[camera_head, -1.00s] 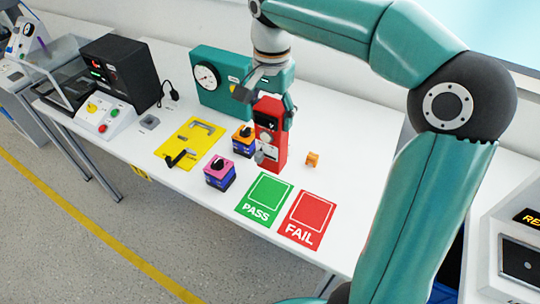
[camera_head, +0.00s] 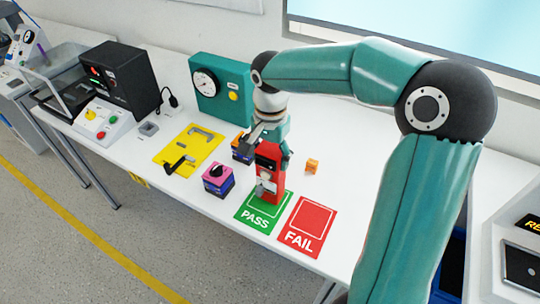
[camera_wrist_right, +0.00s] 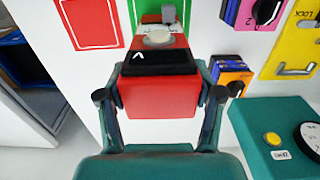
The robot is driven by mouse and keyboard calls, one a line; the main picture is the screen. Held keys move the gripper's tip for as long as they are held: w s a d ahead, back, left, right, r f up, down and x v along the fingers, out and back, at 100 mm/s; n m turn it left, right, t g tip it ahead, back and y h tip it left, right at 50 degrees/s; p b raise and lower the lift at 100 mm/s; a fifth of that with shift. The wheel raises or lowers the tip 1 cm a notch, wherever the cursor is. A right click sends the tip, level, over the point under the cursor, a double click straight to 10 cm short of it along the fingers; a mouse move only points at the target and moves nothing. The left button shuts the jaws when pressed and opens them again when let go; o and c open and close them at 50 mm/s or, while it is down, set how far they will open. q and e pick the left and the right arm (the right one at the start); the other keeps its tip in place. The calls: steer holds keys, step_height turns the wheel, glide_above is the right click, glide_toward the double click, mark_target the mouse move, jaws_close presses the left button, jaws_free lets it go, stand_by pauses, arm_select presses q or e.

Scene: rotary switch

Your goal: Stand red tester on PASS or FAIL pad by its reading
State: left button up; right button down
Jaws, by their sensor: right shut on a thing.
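The red tester (camera_head: 270,182) stands upright in the head view, its lower end at the back part of the green PASS pad (camera_head: 257,222); I cannot tell whether it touches the pad. My right gripper (camera_head: 271,148) is shut on its upper part from above. In the right wrist view the tester (camera_wrist_right: 158,92) sits between the two fingers of the gripper (camera_wrist_right: 160,98). Its dark display (camera_wrist_right: 160,61) shows a small white mark that I cannot read surely. The red FAIL pad (camera_head: 307,225) lies bare to the right. My left gripper is not in view.
A pink-topped block with a black knob (camera_head: 218,180) stands left of the PASS pad. An orange-topped block (camera_head: 242,147) is behind it, and a small orange cube (camera_head: 312,166) lies to the right. A yellow plate (camera_head: 188,150) and a teal gauge box (camera_head: 221,88) are farther left.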

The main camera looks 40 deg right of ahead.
steer(key=shift+c, duration=0.9)
jaws_free()
steer(key=shift+f, duration=0.1)
step_height(320, 180, up, 12)
steer(key=shift+r+p, duration=0.15)
steer(key=shift+p, duration=0.4)
